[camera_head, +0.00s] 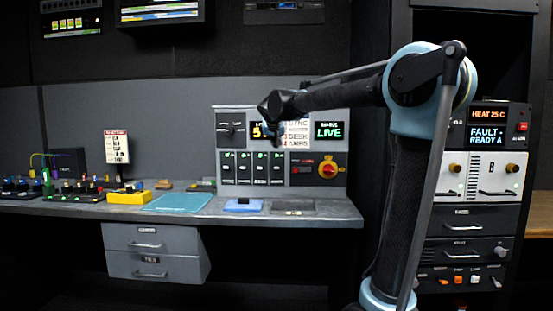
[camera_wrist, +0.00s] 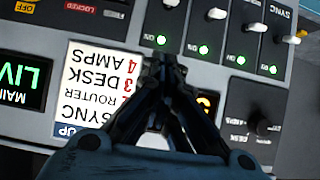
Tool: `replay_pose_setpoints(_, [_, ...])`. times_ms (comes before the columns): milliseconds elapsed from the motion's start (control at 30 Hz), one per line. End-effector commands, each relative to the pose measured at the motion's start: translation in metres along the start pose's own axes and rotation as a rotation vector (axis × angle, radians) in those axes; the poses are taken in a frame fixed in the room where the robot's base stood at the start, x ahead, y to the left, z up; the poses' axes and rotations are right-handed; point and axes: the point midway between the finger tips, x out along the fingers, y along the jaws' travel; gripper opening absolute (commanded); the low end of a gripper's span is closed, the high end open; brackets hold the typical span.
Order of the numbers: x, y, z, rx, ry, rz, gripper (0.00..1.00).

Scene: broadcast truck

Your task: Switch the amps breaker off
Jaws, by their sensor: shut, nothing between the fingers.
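A row of several breakers with white levers and lit green lamps sits on the grey panel, shown inverted in the wrist view. The card (camera_wrist: 95,85) lists 4 as AMPS. The breaker at the left end of the row in the wrist view, which I take as the amps breaker (camera_wrist: 171,4), has its green lamp lit; it is the right end of the row in the head view (camera_head: 276,168). Its own label is not readable. My gripper (camera_wrist: 166,62) is shut and empty, its tips over the panel just below that lamp. In the head view it hangs before the card (camera_head: 297,133).
A black knob (camera_wrist: 257,121) is nearby. The desk (camera_head: 335,212) below holds a blue pad (camera_head: 243,205). A rack (camera_head: 480,215) stands at right.

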Motion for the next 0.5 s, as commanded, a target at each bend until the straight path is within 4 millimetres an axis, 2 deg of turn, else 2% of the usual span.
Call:
replay_pose_setpoints(167, [0.018, 0.000, 0.000, 0.001, 0.000, 0.001, 0.00])
replay_pose_setpoints(500, [0.074, 0.001, 0.000, 0.002, -0.001, 0.002, 0.00])
